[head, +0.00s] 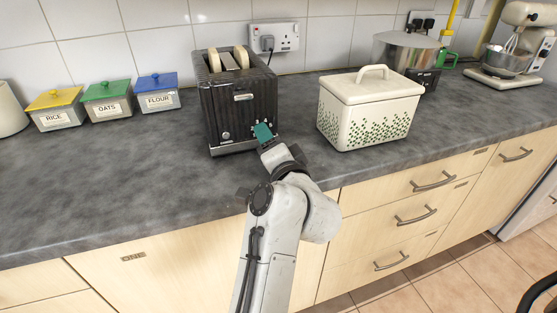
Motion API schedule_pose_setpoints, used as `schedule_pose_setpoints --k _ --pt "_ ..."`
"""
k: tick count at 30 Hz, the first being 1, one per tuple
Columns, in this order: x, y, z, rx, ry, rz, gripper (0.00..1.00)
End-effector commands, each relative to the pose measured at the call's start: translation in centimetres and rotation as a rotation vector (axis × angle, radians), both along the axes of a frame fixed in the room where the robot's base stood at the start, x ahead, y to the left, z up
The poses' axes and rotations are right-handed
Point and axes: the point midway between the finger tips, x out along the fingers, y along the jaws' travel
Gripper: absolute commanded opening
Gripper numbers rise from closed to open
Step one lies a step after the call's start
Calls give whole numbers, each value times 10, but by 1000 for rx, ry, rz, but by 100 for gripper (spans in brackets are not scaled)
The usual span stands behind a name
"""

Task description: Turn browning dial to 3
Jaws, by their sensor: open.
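A black ribbed toaster (236,113) stands on the counter, with two slices of bread (227,59) showing in its top slots. A small round dial (227,135) sits low on the left of its front face. Its numbers are too small to read, so I cannot tell its setting. My gripper (263,131), with teal fingers, is open in front of the lower right of the toaster's front, to the right of the dial. Whether it touches the toaster is unclear. The arm's wrist and fingers hide part of the toaster's lower right front.
A cream lidded bread bin (366,112) stands close on the right. Yellow, green and blue-lidded canisters (107,102) stand to the left. A wall socket (274,38) is behind the toaster. A metal pot (405,52) and a mixer (515,55) stand farther right. The counter (130,165) at front left is clear.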

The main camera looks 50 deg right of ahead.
Motion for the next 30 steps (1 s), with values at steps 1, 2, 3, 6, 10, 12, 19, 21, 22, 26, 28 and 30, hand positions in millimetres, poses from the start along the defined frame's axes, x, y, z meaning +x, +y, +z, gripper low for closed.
schedule_pose_setpoints --k 1,2,3,6,10,12,19,21,22,26,28,30 --pt "-7 7 -2 0 -1 3 52" --pt "-12 10 -2 0 -1 3 52" --pt "-19 14 -3 -1 -1 3 52" --pt "-35 26 -3 2 -1 2 52" --pt "-50 37 1 2 6 5 52" --pt "-54 40 0 3 8 5 52" --pt "-65 46 0 3 6 3 52" --pt "-67 47 0 2 4 2 52" --pt "-67 47 0 1 3 3 52" --pt "-69 47 0 0 3 1 52" --pt "-70 47 -1 0 2 0 52" --pt "-70 47 -1 0 2 0 52"
